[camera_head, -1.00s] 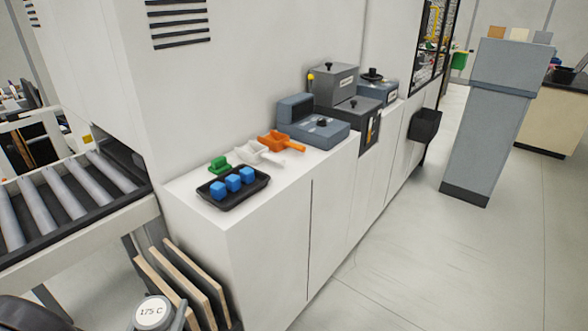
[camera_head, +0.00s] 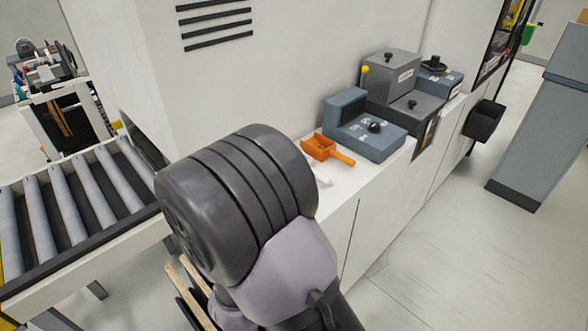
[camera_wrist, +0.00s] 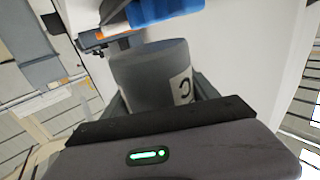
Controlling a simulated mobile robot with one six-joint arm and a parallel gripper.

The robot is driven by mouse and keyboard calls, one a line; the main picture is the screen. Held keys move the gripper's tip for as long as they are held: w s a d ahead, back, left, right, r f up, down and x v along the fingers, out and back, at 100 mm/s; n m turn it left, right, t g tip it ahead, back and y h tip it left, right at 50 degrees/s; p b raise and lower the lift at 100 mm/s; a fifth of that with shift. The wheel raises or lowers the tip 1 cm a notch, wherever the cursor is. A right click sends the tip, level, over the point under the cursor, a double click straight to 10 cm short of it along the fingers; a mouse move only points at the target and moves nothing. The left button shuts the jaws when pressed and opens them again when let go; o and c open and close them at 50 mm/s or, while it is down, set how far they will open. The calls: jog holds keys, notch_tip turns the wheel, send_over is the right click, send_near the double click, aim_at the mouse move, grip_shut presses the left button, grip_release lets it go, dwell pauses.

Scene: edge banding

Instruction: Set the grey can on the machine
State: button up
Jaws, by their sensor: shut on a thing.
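The grey can (camera_wrist: 152,70) is in my gripper (camera_wrist: 160,92) in the wrist view, between the two dark fingers. A white label with a black letter C shows on its side. The machine (camera_head: 300,75) is the large white body in the head view, with a white ledge (camera_head: 337,205) along its front. My arm's dark joint blocks the head view of the can, my gripper and the near end of the ledge. I cannot tell whether the can touches anything beneath it.
On the ledge are an orange scoop (camera_head: 325,148), a partly hidden white scoop (camera_head: 318,178), a blue-grey box (camera_head: 365,130) and grey boxes (camera_head: 392,82). A roller conveyor (camera_head: 70,210) is at left. A blue thing (camera_wrist: 165,10) lies beyond the can in the wrist view.

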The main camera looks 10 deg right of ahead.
jog(key=w+a+b, duration=0.1)
jog(key=w+a, duration=0.9)
jog(key=w, duration=0.6)
jog(key=f+b, duration=0.1)
jog(key=f, duration=0.1)
jog(key=f+b, duration=0.1)
jog(key=f, duration=0.2)
jog(key=w+a+f+b, duration=0.1)
jog(key=f, duration=0.1)
jog(key=shift+f, duration=0.15)
jog(key=shift+s+r, duration=0.1)
jog(key=shift+r, duration=0.1)
jog(key=shift+f, duration=0.1)
jog(key=o, duration=1.6)
jog(key=shift+o, duration=0.2)
